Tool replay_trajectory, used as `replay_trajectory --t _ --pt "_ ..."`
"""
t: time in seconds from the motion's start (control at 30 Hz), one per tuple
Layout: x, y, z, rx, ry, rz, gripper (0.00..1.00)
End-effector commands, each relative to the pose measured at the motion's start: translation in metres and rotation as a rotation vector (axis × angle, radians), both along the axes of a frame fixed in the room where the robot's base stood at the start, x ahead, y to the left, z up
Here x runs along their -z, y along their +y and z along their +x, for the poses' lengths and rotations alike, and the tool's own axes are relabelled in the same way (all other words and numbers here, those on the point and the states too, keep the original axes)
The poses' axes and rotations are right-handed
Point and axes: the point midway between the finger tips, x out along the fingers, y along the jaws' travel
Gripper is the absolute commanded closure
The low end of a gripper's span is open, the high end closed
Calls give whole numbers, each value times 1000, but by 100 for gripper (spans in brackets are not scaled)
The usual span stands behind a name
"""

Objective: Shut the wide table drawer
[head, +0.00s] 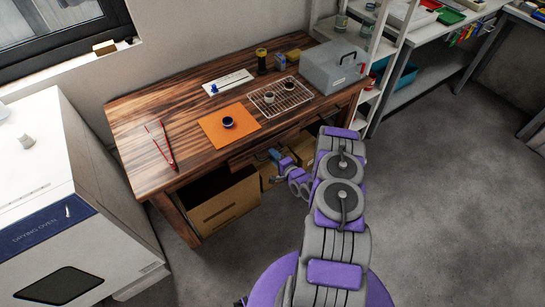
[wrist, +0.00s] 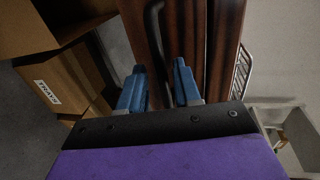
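The brown wooden table (head: 185,100) stands against the wall. The wide drawer (head: 243,158) is under its front edge; my arm hides part of its front. How far the drawer stands out is hard to tell. In the wrist view the wooden front (wrist: 190,30) fills the upper middle, with a dark curved handle (wrist: 153,30) on it. My gripper (head: 275,156) is at the drawer front. Its blue fingers (wrist: 159,78) are apart in the wrist view, with the handle's end showing between them. I cannot tell whether they touch it.
Cardboard boxes (head: 222,205) stand under the table; one in the wrist view (wrist: 48,92) is labelled TRAYS. A drying oven (head: 45,225) stands left. Floor at right is clear.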

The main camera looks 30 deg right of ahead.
Motion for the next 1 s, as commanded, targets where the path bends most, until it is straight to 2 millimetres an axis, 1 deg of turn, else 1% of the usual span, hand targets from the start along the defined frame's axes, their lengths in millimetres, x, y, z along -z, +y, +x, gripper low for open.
replay_trajectory --t 0.1,0.2,0.47,0.8,0.83,1.0 --pt "2 1 10 -1 0 -1 67" --pt "2 2 14 0 0 -1 67" --pt "2 2 14 0 0 -1 67" --pt "3 1 14 1 1 0 99" --pt "3 1 14 1 1 0 100" --pt "3 1 14 2 3 -1 100"
